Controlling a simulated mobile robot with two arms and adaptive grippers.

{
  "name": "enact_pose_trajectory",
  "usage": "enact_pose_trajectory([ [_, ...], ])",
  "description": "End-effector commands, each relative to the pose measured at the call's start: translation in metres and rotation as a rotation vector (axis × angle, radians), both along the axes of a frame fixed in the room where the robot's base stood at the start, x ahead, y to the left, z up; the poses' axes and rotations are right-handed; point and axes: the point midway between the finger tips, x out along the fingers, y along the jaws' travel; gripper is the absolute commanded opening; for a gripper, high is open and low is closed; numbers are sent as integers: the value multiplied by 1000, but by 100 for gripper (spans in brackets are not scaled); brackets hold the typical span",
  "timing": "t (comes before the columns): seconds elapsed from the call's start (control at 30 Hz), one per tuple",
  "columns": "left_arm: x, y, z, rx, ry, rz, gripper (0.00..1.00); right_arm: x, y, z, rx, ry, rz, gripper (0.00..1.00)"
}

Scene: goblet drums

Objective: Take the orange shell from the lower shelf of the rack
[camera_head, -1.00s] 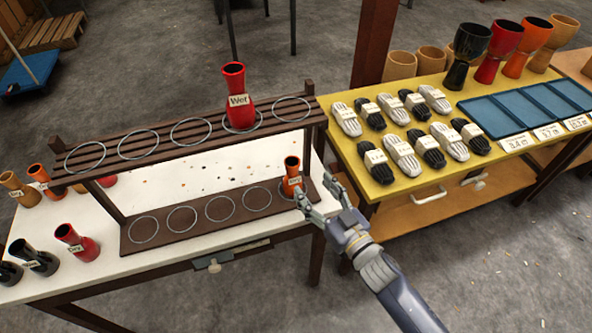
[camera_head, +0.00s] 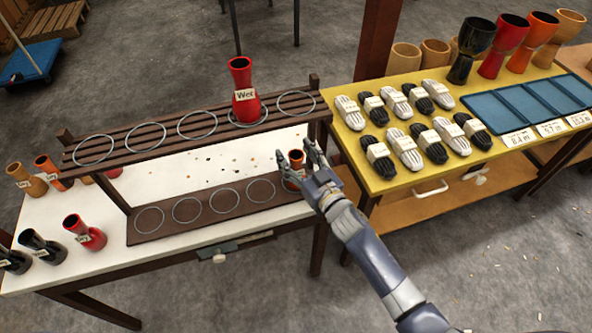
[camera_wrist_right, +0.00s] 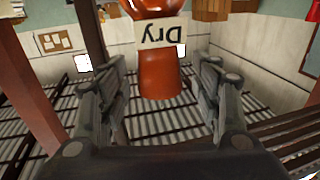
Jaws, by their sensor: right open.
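The orange shell (camera_head: 295,173) stands at the right end of the lower shelf (camera_head: 166,232) of the dark wooden rack (camera_head: 171,124), partly hidden by my right gripper (camera_head: 295,152). In the right wrist view the orange shell (camera_wrist_right: 158,78) bears a "Dry" label, upside down in the picture, and lies between the spread fingers of my right gripper (camera_wrist_right: 162,70). The gripper is open, with a finger on each side of the shell and gaps visible in the wrist view. My left gripper is not in view.
A red shell labelled "Wet" (camera_head: 242,98) stands on the upper shelf above. More shells, including a red one (camera_head: 85,232), stand at the left on the white table (camera_head: 62,284). A yellow table (camera_head: 385,184) with shoe-like black and white items is at the right.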

Motion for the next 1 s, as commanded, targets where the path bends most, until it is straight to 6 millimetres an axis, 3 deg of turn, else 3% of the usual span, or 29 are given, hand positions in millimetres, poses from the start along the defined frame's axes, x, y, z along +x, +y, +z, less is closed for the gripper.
enact_pose_trajectory([
  [0.13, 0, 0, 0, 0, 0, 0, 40, 0, 0, 0, 0, 0, 0, 56],
  [0.3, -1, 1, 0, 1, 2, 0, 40, 0, 0, 0, 0, 0, 0, 18],
  [0.4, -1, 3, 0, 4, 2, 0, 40, 0, 0, 0, 0, 0, 0, 0],
  [0.77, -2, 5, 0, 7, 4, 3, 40, 0, 0, 4, 0, -2, 0, 0],
  [1.0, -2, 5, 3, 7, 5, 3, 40, 0, 0, 27, -1, -5, 2, 0],
])
